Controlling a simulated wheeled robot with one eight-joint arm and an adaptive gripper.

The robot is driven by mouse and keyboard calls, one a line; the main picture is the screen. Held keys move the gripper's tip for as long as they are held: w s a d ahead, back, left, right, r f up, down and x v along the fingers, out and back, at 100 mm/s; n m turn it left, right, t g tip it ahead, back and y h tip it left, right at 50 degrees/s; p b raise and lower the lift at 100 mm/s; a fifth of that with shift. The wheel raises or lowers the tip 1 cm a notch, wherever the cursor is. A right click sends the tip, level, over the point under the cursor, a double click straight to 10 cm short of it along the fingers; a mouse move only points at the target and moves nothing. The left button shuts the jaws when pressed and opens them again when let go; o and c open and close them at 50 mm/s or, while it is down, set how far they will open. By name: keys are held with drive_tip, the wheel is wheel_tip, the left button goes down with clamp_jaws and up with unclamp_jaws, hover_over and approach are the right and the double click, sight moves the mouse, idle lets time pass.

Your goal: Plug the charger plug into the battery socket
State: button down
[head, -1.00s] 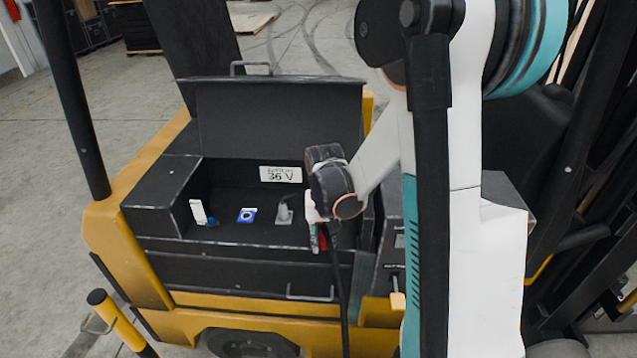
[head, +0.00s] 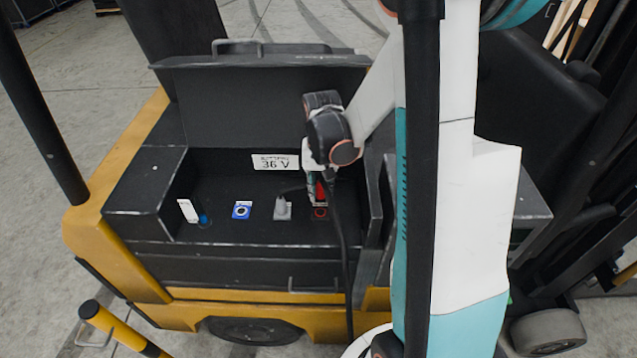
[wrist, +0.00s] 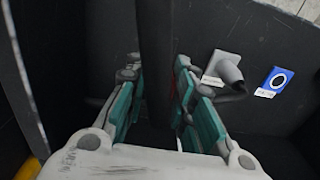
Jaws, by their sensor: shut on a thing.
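My gripper (head: 317,188) points down into the right side of the dark battery bay, shut on the red charger plug (head: 321,190). A black cable (head: 340,235) runs from the plug over the bay's front edge; it shows between the teal fingers in the wrist view (wrist: 155,60). A red-marked socket plate (head: 320,213) lies on the bay floor just below the plug. I cannot tell whether the plug touches it. In the wrist view the fingers hide most of the plug, and I cannot make out the red socket there.
Left of the red socket are a grey fitting with a cable (head: 282,208), a blue socket plate (head: 242,210) and a white tag (head: 187,211). A "36 V" label (head: 275,162) is on the back wall. The raised lid (head: 262,100) stands behind; a side wall (head: 374,200) is close on the right.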

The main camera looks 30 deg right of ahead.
sight(320, 213)
drive_tip(key=shift+w+f, duration=0.1)
drive_tip(key=shift+w, duration=0.05)
drive_tip(key=shift+f, duration=0.1)
drive_tip(key=shift+f+b, duration=1.85)
drive_tip(key=shift+f, duration=0.9)
drive_tip(key=shift+b, duration=0.55)
idle(0.4)
drive_tip(key=shift+f+b, duration=0.55)
drive_tip(key=shift+f, duration=0.05)
drive_tip(key=c, duration=1.3)
unclamp_jaws()
drive_tip(key=shift+r, duration=0.1)
